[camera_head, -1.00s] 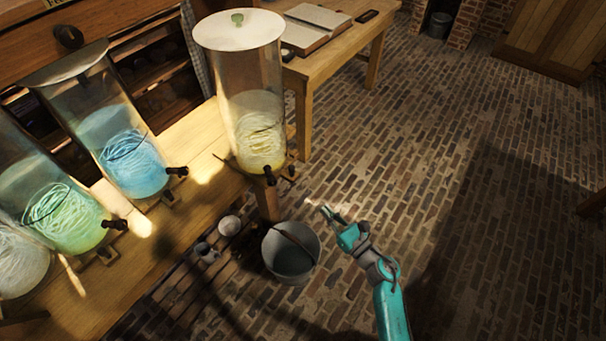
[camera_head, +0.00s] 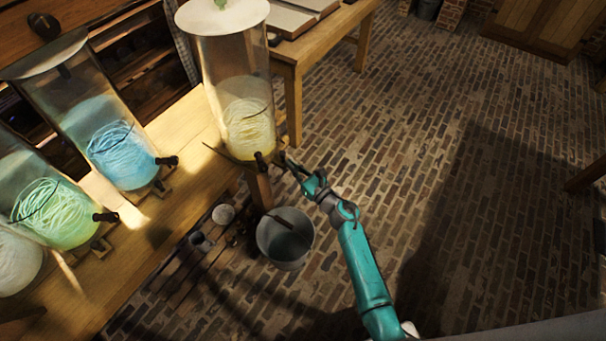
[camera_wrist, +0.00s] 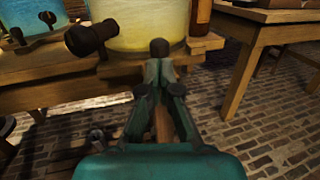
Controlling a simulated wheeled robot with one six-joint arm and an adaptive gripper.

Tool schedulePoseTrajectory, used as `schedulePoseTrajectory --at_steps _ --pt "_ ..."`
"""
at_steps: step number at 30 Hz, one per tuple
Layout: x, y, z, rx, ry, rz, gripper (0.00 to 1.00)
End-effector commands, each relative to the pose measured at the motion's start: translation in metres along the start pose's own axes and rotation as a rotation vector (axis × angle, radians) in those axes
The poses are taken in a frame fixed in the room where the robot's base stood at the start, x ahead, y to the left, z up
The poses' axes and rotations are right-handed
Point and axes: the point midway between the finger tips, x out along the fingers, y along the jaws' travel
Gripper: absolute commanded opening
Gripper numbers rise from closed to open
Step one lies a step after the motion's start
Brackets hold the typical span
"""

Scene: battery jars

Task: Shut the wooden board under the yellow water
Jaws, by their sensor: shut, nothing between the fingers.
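The jar of yellow water (camera_head: 246,125) stands at the bench's right end, with a dark tap (camera_head: 260,160) low on its front. The wooden board (camera_wrist: 204,43) shows in the wrist view as a ledge beneath the jar. A small dark knob (camera_wrist: 158,47) sits at its front; whether the board is pushed fully in, I cannot tell. My gripper (camera_head: 293,167) is shut and empty, just right of the tap. In the wrist view its fingertips (camera_wrist: 159,74) are close below the knob and hide part of the board's front; contact is unclear.
The tap (camera_wrist: 90,38) bulges close on the left in the wrist view. Jars of blue (camera_head: 122,155) and green (camera_head: 55,212) water stand further left. A metal bucket (camera_head: 275,252) stands on the floor below. The brick floor to the right is clear.

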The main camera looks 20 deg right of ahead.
Motion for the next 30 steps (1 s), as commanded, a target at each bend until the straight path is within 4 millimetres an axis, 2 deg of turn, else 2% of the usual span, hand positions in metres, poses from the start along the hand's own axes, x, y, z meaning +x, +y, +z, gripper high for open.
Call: schedulePoseTrajectory --at_steps 6,20,25,30 --pt "0.013 0.0 0.0 -0.001 0.0 0.0 0.0" --pt "0.017 0.001 0.0 -0.001 -0.001 0.001 0.0" --pt "0.034 0.005 -0.001 0.0 -0.001 0.001 0.0" --pt "0.067 0.015 -0.002 0.001 -0.001 0.003 0.0"
